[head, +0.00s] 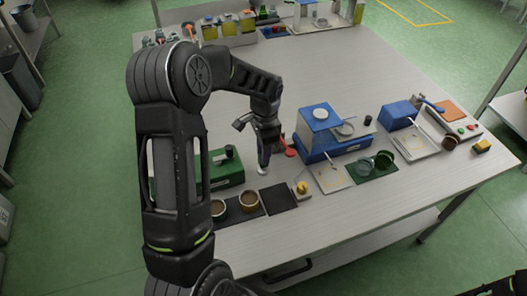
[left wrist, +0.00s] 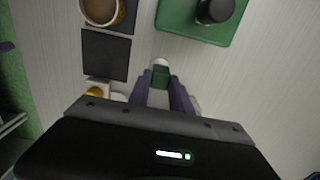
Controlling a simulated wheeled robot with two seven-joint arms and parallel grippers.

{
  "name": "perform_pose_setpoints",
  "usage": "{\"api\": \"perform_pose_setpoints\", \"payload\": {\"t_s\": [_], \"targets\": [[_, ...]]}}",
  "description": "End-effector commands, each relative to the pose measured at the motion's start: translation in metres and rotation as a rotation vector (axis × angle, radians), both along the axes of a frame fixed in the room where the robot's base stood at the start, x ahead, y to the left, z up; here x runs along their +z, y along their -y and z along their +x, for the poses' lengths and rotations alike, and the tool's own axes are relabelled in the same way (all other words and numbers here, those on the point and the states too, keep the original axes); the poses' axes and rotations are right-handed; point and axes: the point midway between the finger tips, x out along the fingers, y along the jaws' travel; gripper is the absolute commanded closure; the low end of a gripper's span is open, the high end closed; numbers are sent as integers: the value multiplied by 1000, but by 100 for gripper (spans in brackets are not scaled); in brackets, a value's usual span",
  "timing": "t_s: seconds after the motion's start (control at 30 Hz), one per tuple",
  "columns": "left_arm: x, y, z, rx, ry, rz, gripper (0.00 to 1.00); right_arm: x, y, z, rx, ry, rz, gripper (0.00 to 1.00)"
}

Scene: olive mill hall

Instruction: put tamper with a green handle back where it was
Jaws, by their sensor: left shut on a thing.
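My left gripper (head: 264,150) is shut on the tamper with a green handle, held over the table beside the green machine. In the left wrist view the tamper's green part (left wrist: 160,77) and pale end (left wrist: 160,63) show between the fingers; the rest is hidden. In the head view its pale end (head: 262,170) points down; I cannot tell whether it touches the table. An empty dark square mat (head: 280,198) lies just in front of the gripper; it also shows in the left wrist view (left wrist: 106,55).
A green machine (head: 226,172) stands left of the gripper, partly behind my arm. Two brown-filled cups (head: 222,208) (head: 249,201) stand beside the dark mat. A yellow-knobbed thing (head: 302,187) is right of it. A blue machine (head: 320,130) and a red-ended thing (head: 289,148) stand further right.

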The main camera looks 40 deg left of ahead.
Motion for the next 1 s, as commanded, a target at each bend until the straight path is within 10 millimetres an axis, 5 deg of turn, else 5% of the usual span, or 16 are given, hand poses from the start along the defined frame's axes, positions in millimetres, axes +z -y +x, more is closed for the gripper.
{"api": "perform_pose_setpoints", "payload": {"t_s": [0.13, 0.17, 0.4, 0.8, 1.0], "targets": [[-4, 0, 0, 0, 0, 0, 100, -3, 0, 0, 1, 1, 1, 64], [-4, 0, 0, 0, 0, 0, 74, -3, 0, 0, 1, 1, 1, 64], [-3, 0, 0, 0, 0, 0, 55, -2, 0, 0, 1, 1, 1, 64], [3, 0, 1, 0, 1, 0, 53, 0, 0, 0, 0, 0, 0, 64], [29, 0, 2, 1, 5, 2, 53, -5, 0, 1, 1, 1, 1, 64]]}}
